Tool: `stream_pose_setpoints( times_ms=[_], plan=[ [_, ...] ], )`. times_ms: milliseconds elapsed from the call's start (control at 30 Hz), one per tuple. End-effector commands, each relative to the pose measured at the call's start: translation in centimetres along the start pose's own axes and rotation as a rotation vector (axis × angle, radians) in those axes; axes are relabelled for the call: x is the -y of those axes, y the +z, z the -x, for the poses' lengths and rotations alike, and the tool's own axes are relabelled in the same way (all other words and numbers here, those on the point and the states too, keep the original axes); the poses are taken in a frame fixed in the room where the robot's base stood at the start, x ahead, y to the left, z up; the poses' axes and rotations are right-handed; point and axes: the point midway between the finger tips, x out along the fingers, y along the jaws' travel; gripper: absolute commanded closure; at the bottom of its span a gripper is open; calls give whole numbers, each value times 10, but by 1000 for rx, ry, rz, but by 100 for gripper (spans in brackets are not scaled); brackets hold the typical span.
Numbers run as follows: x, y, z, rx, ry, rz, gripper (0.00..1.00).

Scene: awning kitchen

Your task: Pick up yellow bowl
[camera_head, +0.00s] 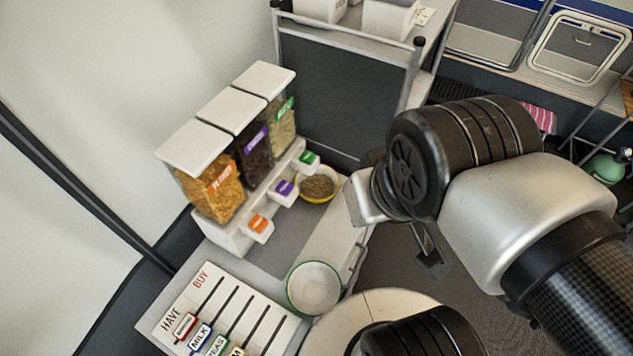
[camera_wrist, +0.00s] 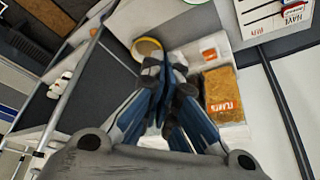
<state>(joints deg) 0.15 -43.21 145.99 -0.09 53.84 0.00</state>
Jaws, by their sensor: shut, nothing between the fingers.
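The yellow bowl (camera_head: 319,196) stands at the right end of the cereal dispenser, below the green-labelled spout. It holds a brownish-green filling. In the wrist view the yellow bowl (camera_wrist: 146,45) shows just beyond my fingertips, partly hidden by them. My gripper (camera_wrist: 165,64) is shut and empty, its fingers close together. The fingertips overlap the bowl's edge in that view; I cannot tell whether they touch it. In the head view my wrist is right of the bowl, and the fingertips are not clearly seen.
The cereal dispenser (camera_head: 232,112) stands behind the bowl, its spouts close by. A white bowl with a green rim (camera_head: 314,289) lies nearer on the counter, beside a HAVE/BUY board (camera_head: 222,312). A dark panel with a rail (camera_head: 345,90) rises behind.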

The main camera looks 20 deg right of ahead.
Motion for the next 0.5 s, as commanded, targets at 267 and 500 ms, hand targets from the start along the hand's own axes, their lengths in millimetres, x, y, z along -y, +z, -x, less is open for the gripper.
stream_pose_setpoints(
  times_ms=[267, 500],
  plan=[
    [0, 0, 0, 0, 0, 0, 98],
    [-21, -24, -14, 2, 68, 65, 82]
  ],
)
